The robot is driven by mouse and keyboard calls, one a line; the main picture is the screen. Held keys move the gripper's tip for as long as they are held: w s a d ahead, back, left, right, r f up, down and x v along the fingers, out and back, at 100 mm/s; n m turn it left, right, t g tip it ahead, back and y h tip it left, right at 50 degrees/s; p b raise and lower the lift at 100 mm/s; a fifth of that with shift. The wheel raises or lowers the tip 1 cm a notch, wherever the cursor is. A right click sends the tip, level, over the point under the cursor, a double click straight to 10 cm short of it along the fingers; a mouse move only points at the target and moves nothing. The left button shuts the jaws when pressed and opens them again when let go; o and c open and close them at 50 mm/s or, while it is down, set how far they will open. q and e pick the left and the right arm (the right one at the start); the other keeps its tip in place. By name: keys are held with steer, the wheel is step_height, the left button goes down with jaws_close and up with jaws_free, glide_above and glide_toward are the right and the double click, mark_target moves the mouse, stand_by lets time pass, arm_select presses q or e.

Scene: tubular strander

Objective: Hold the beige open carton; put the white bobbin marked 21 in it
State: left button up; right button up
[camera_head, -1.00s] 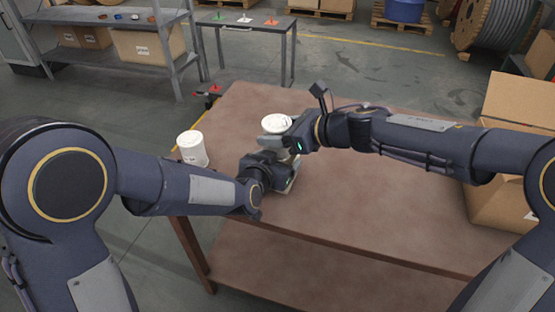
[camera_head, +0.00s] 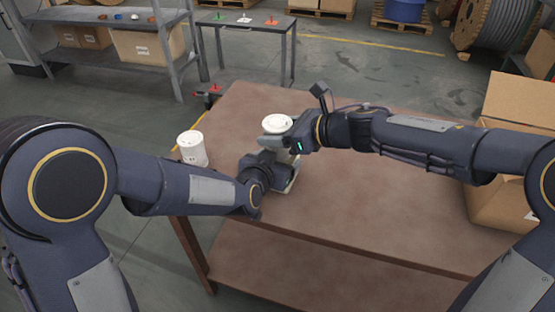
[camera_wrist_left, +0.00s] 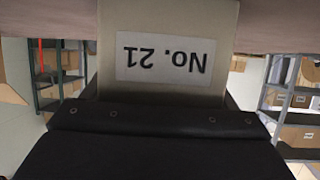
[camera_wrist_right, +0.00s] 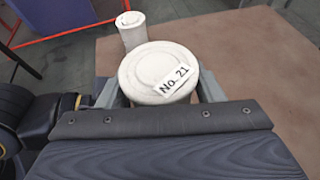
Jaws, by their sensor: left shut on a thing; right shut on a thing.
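The white bobbin (camera_head: 277,123) is over the table's left part, held between the jaws of my right gripper (camera_head: 280,140). In the right wrist view, the bobbin (camera_wrist_right: 150,68) shows its round top with a "No. 21" label between the two fingers. My left gripper (camera_head: 284,176) is shut on the beige carton (camera_head: 290,187), low by the table and just below the bobbin. The left wrist view shows the carton (camera_wrist_left: 215,25) close up with an upside-down "No. 21" label. The arms hide most of the carton, and I cannot tell how far the bobbin is inside it.
Another white bobbin (camera_head: 192,149) stands at the table's left edge. A large brown cardboard box (camera_head: 490,205) stands on the right of the brown table (camera_head: 380,215). The table's middle is clear. A shelf and a small bench are beyond.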

steer(key=shift+f, duration=0.1)
steer(key=shift+f, duration=0.55)
steer(key=o, duration=0.9)
steer(key=shift+o, duration=1)
steer(key=shift+a, duration=0.1)
steer(key=shift+s, duration=0.15)
steer(key=shift+a+f, duration=0.1)
steer(key=shift+s, duration=0.1)
steer(key=v, duration=1.2)
steer(key=shift+w+d, duration=0.3)
steer(key=shift+d, duration=0.05)
